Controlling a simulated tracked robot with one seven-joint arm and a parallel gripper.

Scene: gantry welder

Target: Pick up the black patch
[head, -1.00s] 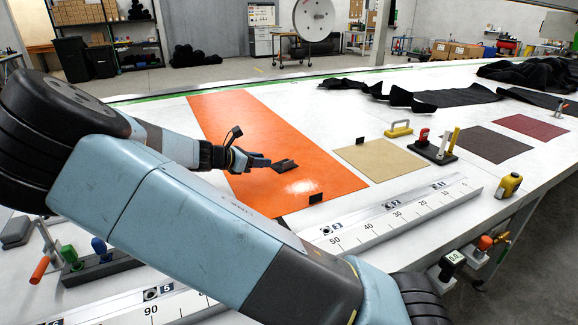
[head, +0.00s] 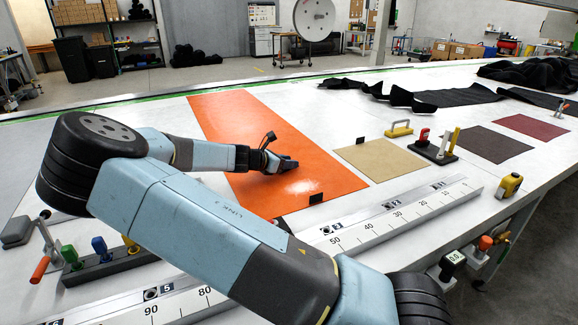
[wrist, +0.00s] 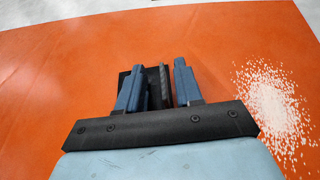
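The black patch (wrist: 155,92) shows in the wrist view as a dark piece with a raised, ribbed strip. It is over the orange sheet (wrist: 60,75), partly hidden behind the left finger. My gripper (wrist: 161,68) has its two blue fingers apart, with the raised strip between them and a gap beside the right finger. In the head view my gripper (head: 291,164) is low over the orange sheet (head: 320,165), and its fingers hide most of the patch. I cannot tell whether the left finger touches the patch.
A tan sheet (head: 385,158) lies to the right, with small black pieces (head: 316,198) and (head: 360,140) near it. A yellow handle (head: 399,129), a toggle clamp (head: 430,148) and a yellow tape measure (head: 509,185) stand further right. A ruled metal rail (head: 395,215) runs along the front.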

